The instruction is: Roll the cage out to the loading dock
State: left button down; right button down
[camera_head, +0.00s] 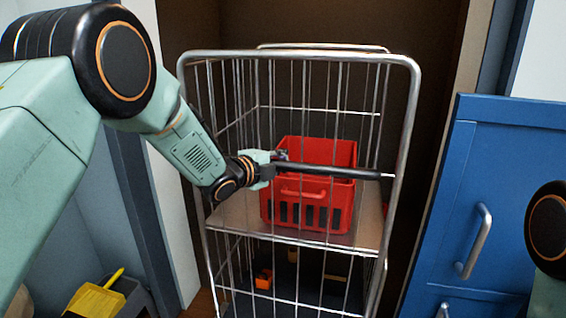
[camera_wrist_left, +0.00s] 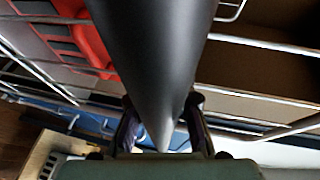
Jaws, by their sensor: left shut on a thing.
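The cage (camera_head: 299,57) is a tall metal wire trolley standing in a dark opening straight ahead in the head view. A black push bar (camera_head: 335,172) runs across its near side; in the left wrist view the dark bar (camera_wrist_left: 150,60) fills the middle. My left gripper (camera_head: 275,165) is shut on the bar near its left end; its fingers show on both sides of the bar in the wrist view (camera_wrist_left: 160,130). A red basket (camera_head: 312,195) sits on the cage's shelf behind the bar. Part of my right arm shows at the right edge; its gripper is out of view.
A blue cabinet (camera_head: 500,170) with metal handles stands close on the right of the cage. A pale wall edge and dark post (camera_head: 140,200) stand on the left. A yellow item (camera_head: 97,298) lies in a dark bin at lower left. An orange object (camera_head: 263,279) is low inside the cage.

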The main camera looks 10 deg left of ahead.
aim_at(272, 161)
pick_arm(q)
jog(key=shift+w+d+r, duration=0.1)
jog(key=shift+w+r, duration=0.05)
jog(key=shift+r, duration=0.55)
jog(key=c, duration=1.5)
grip_release()
jog(key=o, duration=0.4)
jog(key=shift+s+d, duration=0.15)
jog(key=shift+s, duration=0.1)
jog(key=shift+c, duration=0.2)
jog(key=shift+f, duration=0.2)
jog(key=shift+s+r, duration=0.1)
jog(key=shift+p+v, duration=0.95)
jog(key=shift+v, duration=3.45)
